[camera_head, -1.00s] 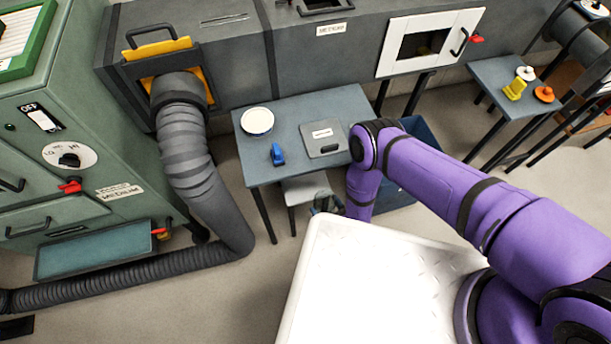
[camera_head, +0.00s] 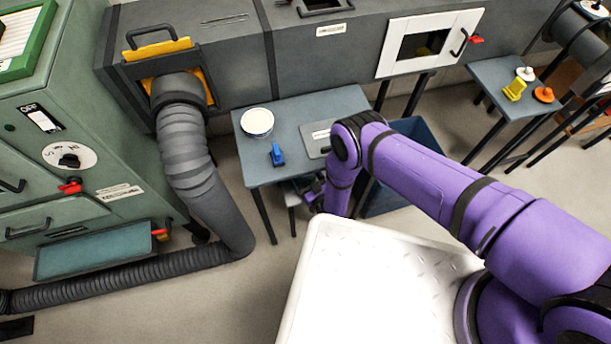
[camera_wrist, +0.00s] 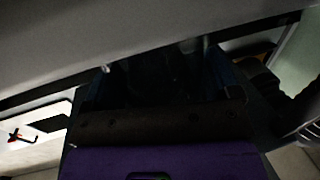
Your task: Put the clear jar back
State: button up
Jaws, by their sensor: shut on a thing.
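My gripper (camera_wrist: 157,62) fills the middle of the dark wrist view, with its black palm and purple wrist below. It is shut on a dim, see-through shape, which looks like the clear jar (camera_wrist: 160,82); its outline is hard to make out. In the head view my gripper (camera_head: 313,191) is low at the front edge of the blue-grey table (camera_head: 262,177), largely hidden by my purple arm. It is beside a small grey stool (camera_head: 291,196) under the table. The jar cannot be made out in the head view.
On the table are a white round tub (camera_head: 257,122), a blue tool (camera_head: 277,155) and a grey plate (camera_head: 314,138), partly covered by my arm. A dark blue bin (camera_head: 385,200) stands at right. A ribbed hose (camera_head: 190,160) runs at left.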

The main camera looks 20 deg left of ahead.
jog(key=shift+w+a+f, duration=0.1)
jog(key=shift+w+a, duration=0.3)
jog(key=shift+a, duration=0.05)
jog(key=shift+f, duration=0.1)
jog(key=o, duration=0.8)
jog(key=shift+f, duration=0.1)
jog(key=v, duration=1.1)
jog(key=shift+f, duration=0.1)
